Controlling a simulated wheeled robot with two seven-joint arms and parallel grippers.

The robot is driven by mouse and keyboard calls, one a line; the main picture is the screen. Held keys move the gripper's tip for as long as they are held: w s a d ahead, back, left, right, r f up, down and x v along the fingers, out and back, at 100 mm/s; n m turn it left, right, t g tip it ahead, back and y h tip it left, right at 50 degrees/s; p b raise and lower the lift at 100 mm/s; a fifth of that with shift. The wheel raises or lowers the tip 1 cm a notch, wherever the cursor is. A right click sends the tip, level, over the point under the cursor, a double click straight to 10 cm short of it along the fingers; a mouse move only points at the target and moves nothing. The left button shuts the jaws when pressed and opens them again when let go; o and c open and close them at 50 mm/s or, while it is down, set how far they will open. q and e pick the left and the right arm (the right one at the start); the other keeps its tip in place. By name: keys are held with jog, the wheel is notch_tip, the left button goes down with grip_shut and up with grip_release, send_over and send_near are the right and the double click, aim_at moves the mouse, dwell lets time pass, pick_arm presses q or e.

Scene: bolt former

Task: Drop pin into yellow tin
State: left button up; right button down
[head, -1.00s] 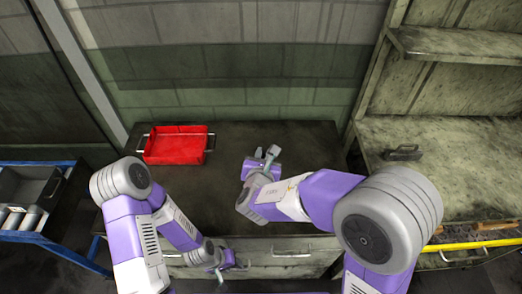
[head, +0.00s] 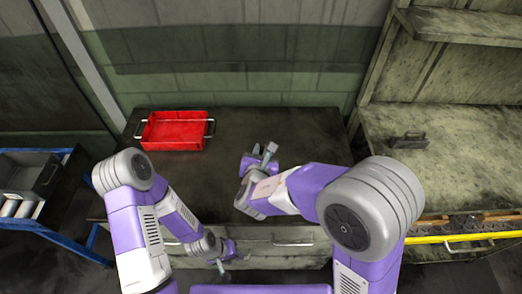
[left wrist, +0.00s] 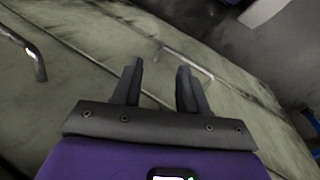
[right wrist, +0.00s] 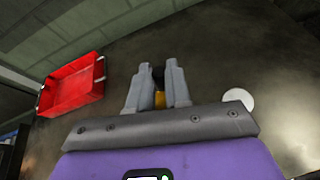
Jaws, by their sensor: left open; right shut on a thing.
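My right gripper (head: 266,153) is above the dark bench top and shut on a small dark-ended thing (right wrist: 158,76), likely the pin, mostly hidden by the fingers. A yellow-orange patch (right wrist: 160,99) shows between the fingers in the right wrist view. I cannot tell whether it belongs to the held thing or to the yellow tin beyond. No yellow tin can be clearly made out in the head view. My left gripper (head: 224,262) is low by the bench's drawer front; its fingers (left wrist: 161,88) are apart and empty.
A red tray (head: 175,131) with metal handles stands at the bench's back left. A pale round disc (right wrist: 238,98) lies right of my right fingers. A dark handled block (head: 409,140) sits on the right shelf unit. A blue-framed cart (head: 70,244) stands left. Drawer handles (left wrist: 187,60) project in front.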

jog(key=c, duration=1)
grip_release()
jog(key=p+v, duration=0.1)
jog(key=v, duration=0.6)
jog(key=shift+s+r, duration=0.15)
jog(key=shift+s, duration=0.1)
